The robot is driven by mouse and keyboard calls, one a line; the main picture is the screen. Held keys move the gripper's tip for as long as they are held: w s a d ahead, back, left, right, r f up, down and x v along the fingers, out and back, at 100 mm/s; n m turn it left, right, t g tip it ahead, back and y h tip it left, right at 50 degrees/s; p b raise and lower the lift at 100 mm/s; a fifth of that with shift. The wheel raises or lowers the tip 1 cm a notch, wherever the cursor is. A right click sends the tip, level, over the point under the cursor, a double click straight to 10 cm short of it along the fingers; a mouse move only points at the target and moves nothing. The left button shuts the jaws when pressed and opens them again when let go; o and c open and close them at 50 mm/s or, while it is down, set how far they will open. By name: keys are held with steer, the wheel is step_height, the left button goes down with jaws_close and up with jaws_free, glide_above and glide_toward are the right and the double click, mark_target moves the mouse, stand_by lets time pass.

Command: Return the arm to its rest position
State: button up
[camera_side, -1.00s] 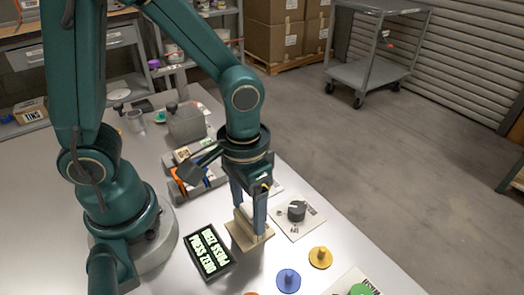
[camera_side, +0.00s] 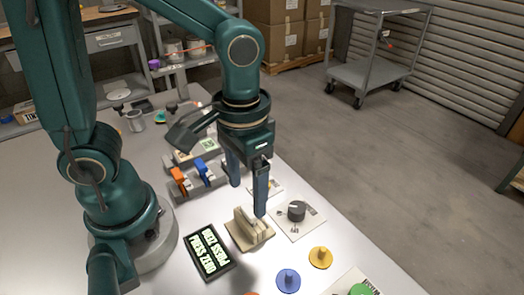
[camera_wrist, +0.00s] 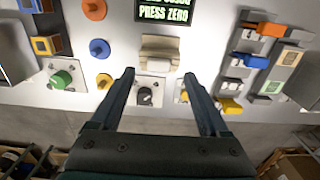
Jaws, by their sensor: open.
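My gripper (camera_side: 248,198) is open and empty, raised above the table in the side view. Its two fingers are spread wide apart. In the wrist view my gripper (camera_wrist: 165,75) also shows open, with nothing between the fingertips. A beige block on a wooden base (camera_side: 240,236) sits on the table just below and in front of the fingers, apart from them as far as I can tell. The block also shows in the wrist view (camera_wrist: 160,50), beyond the fingertips.
A black display (camera_side: 209,251) reading "PRESS ZERO" lies left of the block. A dark knob (camera_side: 296,211) on a white plate is to its right. Blue (camera_side: 288,281) and yellow (camera_side: 320,257) knobbed discs lie in front. A grey rack (camera_side: 213,176) with orange and blue pieces stands behind.

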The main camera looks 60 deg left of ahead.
steer(key=s+a+r+t, duration=0.2)
steer(key=a+r+t, duration=0.3)
steer(key=r, duration=0.1)
steer(key=shift+a+r+t, duration=0.25)
steer(key=shift+r+t, duration=0.05)
steer(key=shift+r, duration=0.1)
